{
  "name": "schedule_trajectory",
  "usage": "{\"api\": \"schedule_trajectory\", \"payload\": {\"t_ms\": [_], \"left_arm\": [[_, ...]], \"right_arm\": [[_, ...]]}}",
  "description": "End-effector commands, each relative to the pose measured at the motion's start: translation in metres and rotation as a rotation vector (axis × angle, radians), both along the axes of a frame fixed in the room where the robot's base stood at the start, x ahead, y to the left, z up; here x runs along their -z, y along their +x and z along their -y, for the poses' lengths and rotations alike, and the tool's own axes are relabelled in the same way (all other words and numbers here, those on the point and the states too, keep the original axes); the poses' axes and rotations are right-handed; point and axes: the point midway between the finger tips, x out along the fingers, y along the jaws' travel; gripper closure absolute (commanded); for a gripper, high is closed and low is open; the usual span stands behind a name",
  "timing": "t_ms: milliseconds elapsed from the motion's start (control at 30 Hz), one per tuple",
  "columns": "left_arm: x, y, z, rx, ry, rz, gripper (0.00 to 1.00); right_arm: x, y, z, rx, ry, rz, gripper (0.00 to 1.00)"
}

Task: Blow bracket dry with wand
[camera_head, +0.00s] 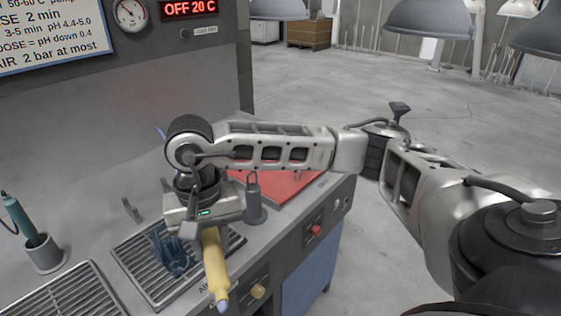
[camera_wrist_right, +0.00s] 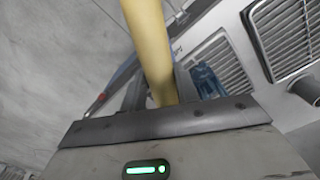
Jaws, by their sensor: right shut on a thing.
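My right gripper (camera_head: 205,228) is shut on the yellow wand (camera_head: 215,262), above the front of the bench. The wand slants down toward the front edge and has a bluish tip at its lower end. In the right wrist view the wand (camera_wrist_right: 148,40) runs up from between the fingers (camera_wrist_right: 160,88). The blue bracket (camera_head: 172,256) is on the slatted grate (camera_head: 140,262), left of the wand and apart from it. The bracket also shows beside a finger in the right wrist view (camera_wrist_right: 205,80). My left gripper is not in view.
A second grate (camera_head: 75,297) and a holder with a green-handled tool (camera_head: 42,252) lie to the left. A grey cylinder (camera_head: 254,203) and a red surface (camera_head: 285,188) are right of the gripper. A yellow knob (camera_head: 258,291) and red button (camera_head: 316,230) are on the front panel.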

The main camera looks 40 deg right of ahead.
Motion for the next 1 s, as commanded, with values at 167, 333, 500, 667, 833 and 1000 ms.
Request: {"api": "schedule_trajectory", "payload": {"t_ms": [167, 333, 500, 667, 833, 1000], "left_arm": [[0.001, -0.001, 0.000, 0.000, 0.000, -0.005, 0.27], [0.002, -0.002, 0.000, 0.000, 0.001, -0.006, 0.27], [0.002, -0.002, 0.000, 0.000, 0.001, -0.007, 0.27], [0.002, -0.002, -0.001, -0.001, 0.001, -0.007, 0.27], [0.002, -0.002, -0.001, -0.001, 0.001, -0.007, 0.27], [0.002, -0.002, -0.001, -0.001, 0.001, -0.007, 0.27]], "right_arm": [[-0.006, 0.013, 0.024, 0.631, 0.018, -0.020, 0.99], [-0.011, 0.022, 0.045, 1.231, 0.047, -0.028, 0.99], [-0.017, 0.031, 0.064, 1.802, 0.085, -0.021, 0.99], [-0.022, 0.037, 0.081, 2.324, 0.122, 0.002, 0.99], [-0.028, 0.042, 0.100, 2.866, 0.167, 0.049, 0.99], [-0.034, 0.047, 0.119, -2.851, -0.176, -0.108, 0.99]]}}
